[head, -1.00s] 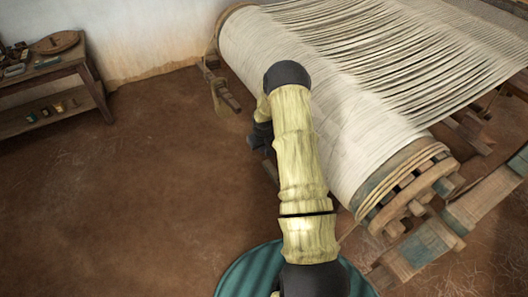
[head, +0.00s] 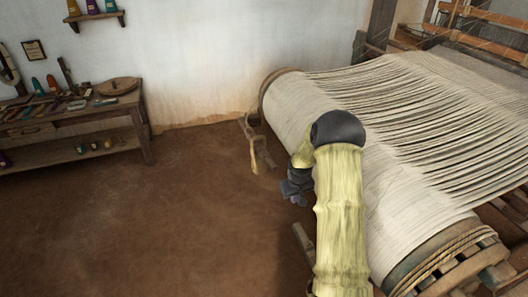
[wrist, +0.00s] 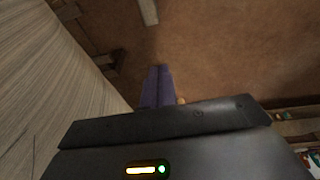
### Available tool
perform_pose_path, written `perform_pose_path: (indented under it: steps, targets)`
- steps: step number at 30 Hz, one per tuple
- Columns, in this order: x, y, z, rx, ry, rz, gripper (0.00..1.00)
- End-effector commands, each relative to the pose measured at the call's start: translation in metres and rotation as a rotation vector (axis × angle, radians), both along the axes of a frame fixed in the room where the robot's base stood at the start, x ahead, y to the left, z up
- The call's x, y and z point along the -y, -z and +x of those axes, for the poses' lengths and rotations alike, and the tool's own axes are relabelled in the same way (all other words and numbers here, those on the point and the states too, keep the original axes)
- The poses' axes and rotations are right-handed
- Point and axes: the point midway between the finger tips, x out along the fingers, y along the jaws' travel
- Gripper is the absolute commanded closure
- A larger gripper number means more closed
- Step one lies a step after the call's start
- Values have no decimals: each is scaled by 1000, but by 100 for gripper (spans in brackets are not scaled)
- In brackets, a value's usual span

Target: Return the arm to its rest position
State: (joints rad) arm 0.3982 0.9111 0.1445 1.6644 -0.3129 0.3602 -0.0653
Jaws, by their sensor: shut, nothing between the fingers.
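My arm reaches up from the bottom of the head view, with a pale yellow sleeve and a dark elbow. It stands in front of the loom's cloth roll. My gripper (head: 298,197) shows small and dark at the arm's left side, pointing down over the brown floor. In the wrist view its fingers (wrist: 157,88) lie together, shut, with nothing between them. The fingers are apart from the cloth roll in the wrist view.
The loom's large roll of pale warp threads (head: 320,125) fills the right side, close to my arm. A wooden bench (head: 65,120) with tools stands at the left wall. A wooden piece with rope (head: 258,150) lies by the roll's far end. The brown floor (head: 170,220) between is open.

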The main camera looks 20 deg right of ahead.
Motion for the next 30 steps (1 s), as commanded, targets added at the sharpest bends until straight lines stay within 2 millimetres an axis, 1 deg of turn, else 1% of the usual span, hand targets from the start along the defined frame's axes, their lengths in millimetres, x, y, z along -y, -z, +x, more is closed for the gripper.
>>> perform_pose_path:
  steps: [2, 5, 8, 11, 12, 14, 15, 17, 21, 23, 27, 29, 30]
  targets:
    - [0, -1, 0, 0, 1, 0, 100]
    - [-6, -12, -3, 2, -3, -1, 100]
    - [-21, -36, -11, 2, -10, -2, 100]
    - [-41, -71, -26, 4, -17, -2, 100]
    - [-49, -86, -35, 4, -17, -2, 100]
    - [-61, -107, -49, 4, -15, -1, 100]
    - [-68, -120, -59, 3, -15, 0, 100]
    - [-80, -140, -75, 4, -12, 3, 100]
    - [-108, -181, -115, 6, -9, 12, 100]
    - [-120, -197, -133, 8, -8, 17, 100]
    - [-143, -230, -180, 12, -4, 32, 100]
    - [-152, -241, -201, 14, -2, 40, 100]
    - [-157, -248, -214, 15, 2, 47, 100]
